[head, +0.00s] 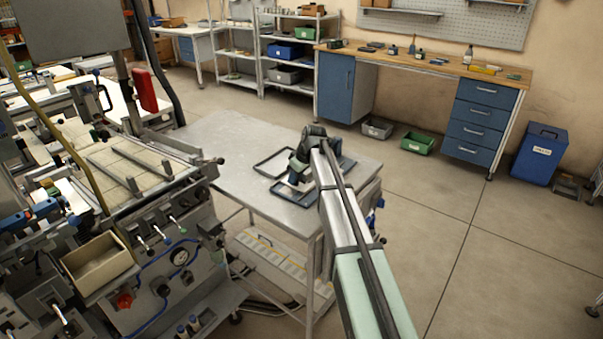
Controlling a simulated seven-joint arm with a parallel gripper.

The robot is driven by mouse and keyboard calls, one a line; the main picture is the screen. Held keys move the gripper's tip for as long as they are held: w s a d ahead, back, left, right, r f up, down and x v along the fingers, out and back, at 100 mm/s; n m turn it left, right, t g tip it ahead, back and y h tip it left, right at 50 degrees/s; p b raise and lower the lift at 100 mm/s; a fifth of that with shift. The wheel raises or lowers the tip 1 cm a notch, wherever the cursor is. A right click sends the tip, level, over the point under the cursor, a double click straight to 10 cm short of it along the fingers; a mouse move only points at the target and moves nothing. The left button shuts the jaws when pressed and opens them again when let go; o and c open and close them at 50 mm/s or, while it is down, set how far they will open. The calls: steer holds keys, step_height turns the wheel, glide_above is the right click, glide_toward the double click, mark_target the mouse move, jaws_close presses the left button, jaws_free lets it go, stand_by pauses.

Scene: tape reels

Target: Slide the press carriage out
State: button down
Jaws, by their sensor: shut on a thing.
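The press (110,200) stands at the left. I cannot tell for sure which part is the carriage. My gripper (292,182) is low over the grey metal table (222,138), right of the press and apart from its bed. It points down by the dark flat frames. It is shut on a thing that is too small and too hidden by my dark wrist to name.
One dark frame (262,166) lies left of my wrist; another (283,196) lies at the table's front. An open beige bin (98,262) hangs on the press front. A lever with a dark knob (218,160) reaches toward the table. The table's left part is bare.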

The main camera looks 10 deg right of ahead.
steer(key=shift+s+a+f, duration=0.2)
steer(key=shift+s+a, duration=0.9)
steer(key=shift+s, duration=0.1)
steer(key=c, duration=1.4)
jaws_free()
steer(key=shift+s, duration=0.1)
steer(key=shift+o, duration=0.2)
steer(key=v, duration=1.4)
steer(key=shift+w, duration=0.2)
steer(key=shift+r, duration=0.1)
